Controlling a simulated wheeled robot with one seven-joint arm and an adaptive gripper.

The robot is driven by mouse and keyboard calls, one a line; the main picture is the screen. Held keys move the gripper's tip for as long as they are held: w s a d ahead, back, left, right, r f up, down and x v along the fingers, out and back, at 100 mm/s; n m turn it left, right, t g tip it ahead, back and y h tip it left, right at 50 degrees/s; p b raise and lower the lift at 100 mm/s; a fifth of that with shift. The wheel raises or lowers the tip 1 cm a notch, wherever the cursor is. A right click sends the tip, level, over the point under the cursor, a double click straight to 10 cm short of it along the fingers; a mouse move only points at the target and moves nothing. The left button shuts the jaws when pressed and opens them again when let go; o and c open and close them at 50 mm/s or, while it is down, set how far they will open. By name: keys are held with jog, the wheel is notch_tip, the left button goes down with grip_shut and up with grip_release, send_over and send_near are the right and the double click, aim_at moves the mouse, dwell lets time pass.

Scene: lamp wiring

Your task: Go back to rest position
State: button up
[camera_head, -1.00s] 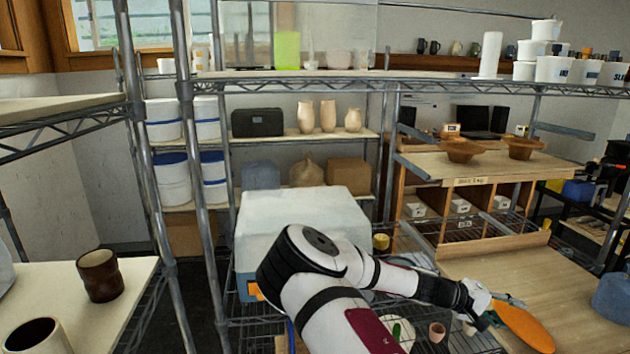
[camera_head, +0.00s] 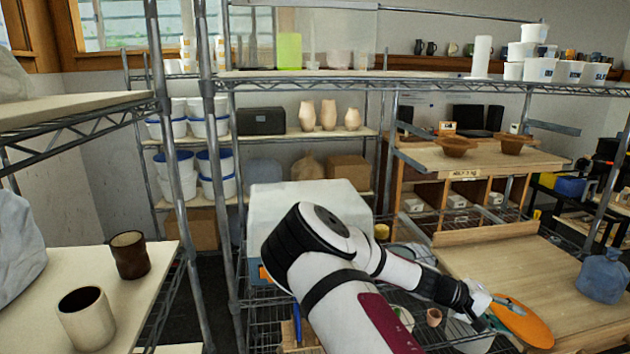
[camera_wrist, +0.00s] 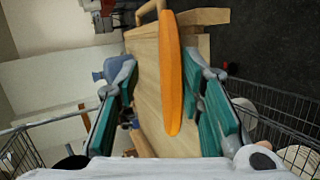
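My gripper (camera_wrist: 165,115) is open in the wrist view, with its two teal-padded fingers wide apart. In the head view my gripper (camera_head: 487,308) is at the lower right, close beside the orange disc (camera_head: 522,320). The disc is flat over the wooden worktop (camera_head: 500,262); I cannot tell whether it rests on it.
A blue jug (camera_head: 603,275) stands at the worktop's right. A white box (camera_head: 290,205) stands behind my arm on a wire rack. Metal shelf posts (camera_head: 219,220) rise near my arm.

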jog(key=shift+s+a+m+y, duration=0.3)
jog(key=shift+s+a+y, duration=0.2)
jog(key=shift+s, duration=0.05)
jog(key=s+a+r+t+y, duration=0.1)
jog(key=s+a+r+y, duration=0.25)
jog(key=a, duration=0.25)
jog(key=s+a+r+m+y, duration=0.1)
jog(key=s+a+r+y, duration=0.15)
jog(key=a+r, duration=0.2)
jog(key=s+a+r+t+y, duration=0.1)
jog(key=s+a+r+y, duration=0.15)
jog(key=a, duration=0.35)
jog(key=s+a+r+n+t+y, duration=0.3)
jog(key=s+a+r+t, duration=0.2)
jog(key=s+a+r, duration=0.6)
jog(key=s+r, duration=0.3)
jog(key=shift+a+r+n, duration=0.25)
jog(key=shift+a+n, duration=0.05)
jog(key=shift+a, duration=0.1)
jog(key=shift+c, duration=0.4)
